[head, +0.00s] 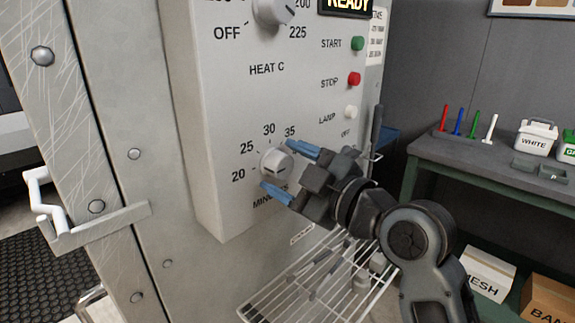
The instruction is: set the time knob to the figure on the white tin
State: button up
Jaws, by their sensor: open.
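The time knob (276,164) is a pale round knob low on the grey control box, above the word MINUTES, partly hidden. The figures 20, 25, 30 and 35 show around it; I cannot clearly tell which one it points at. My gripper (277,168) is open, with one blue fingertip at the knob's upper right and the other at its lower left. I cannot tell if they touch it. The white tin (537,138), marked WHITE, stands on the green bench at the right; no figure is readable on it.
The heat knob (273,9) is above, with green START (358,44), red STOP (354,79) and white LAMP (351,111) buttons to the right. A wire rack (285,292) lies below. The bench (455,158) also holds coloured sticks and a green-marked tin (569,146).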

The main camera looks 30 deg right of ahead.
jog(key=c, duration=1.1)
jog(key=shift+o, duration=0.2)
jog(key=shift+m, duration=0.3)
jog(key=m+p, duration=0.1)
jog(key=m, duration=0.2)
jog(key=shift+r+p, duration=0.15)
jog(key=shift+p, duration=0.15)
jog(key=m+p, duration=0.2)
jog(key=m, duration=0.3)
jog(key=m+p, duration=0.2)
jog(key=m, duration=0.2)
jog(key=shift+d+g, duration=0.1)
jog(key=shift+g, duration=0.2)
jog(key=shift+w+d+m+p, duration=0.1)
jog(key=shift+m+p, duration=0.7)
jog(key=shift+m, duration=1.6)
